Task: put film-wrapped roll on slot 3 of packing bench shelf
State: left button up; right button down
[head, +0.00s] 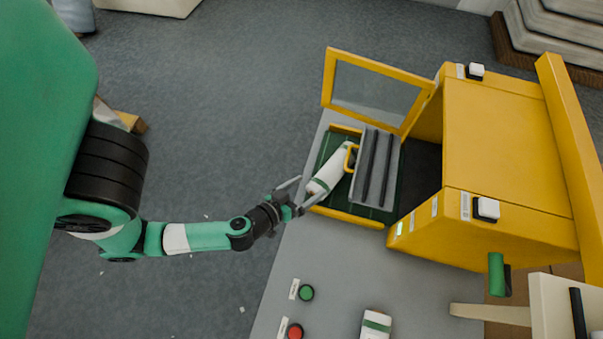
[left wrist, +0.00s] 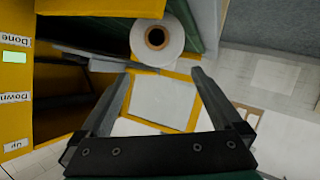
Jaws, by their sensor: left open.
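I cannot tell which shelf or slot is slot 3. My right gripper is not in view.
The open yellow-framed door (head: 372,88) stands beyond the bed. A ribbed grey plate with a yellow handle (head: 375,168) lies beside the roll. A green button (head: 306,292) and red button (head: 295,331) sit on the grey table, near another banded white item (head: 376,326).

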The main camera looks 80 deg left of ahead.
pick_arm(q)
jog(key=shift+v, duration=1.25)
jog(key=w+d+r+t, duration=0.4)
jog(key=w+r+t, duration=0.2)
jog(key=w+r, duration=0.6)
jog(key=w+d+r+m+t+h, duration=0.1)
jog(key=d+r+m+t+h, duration=0.35)
jog(key=r, duration=0.75)
jog(key=w+d+r+m+t+h, duration=0.2)
jog(key=d+r+m+h, duration=0.4)
jog(key=r, duration=0.6)
jog(key=w+d+r+m+t+h, duration=0.1)
jog(key=d+r+m+t+h, duration=0.25)
jog(key=r+h, duration=0.55)
jog(key=a+r+n+y, duration=0.1)
jog(key=a+r+y, duration=0.2)
jog(key=r+y, duration=0.2)
jog(key=a+r+n+y, duration=0.1)
jog(key=r+y, duration=0.4)
jog(key=r, duration=0.7)
jog(key=shift+a+r+n, duration=0.25)
jog(key=shift+a+n, duration=0.05)
jog(key=shift+a, duration=0.55)
jog(key=shift+h, duration=0.25)
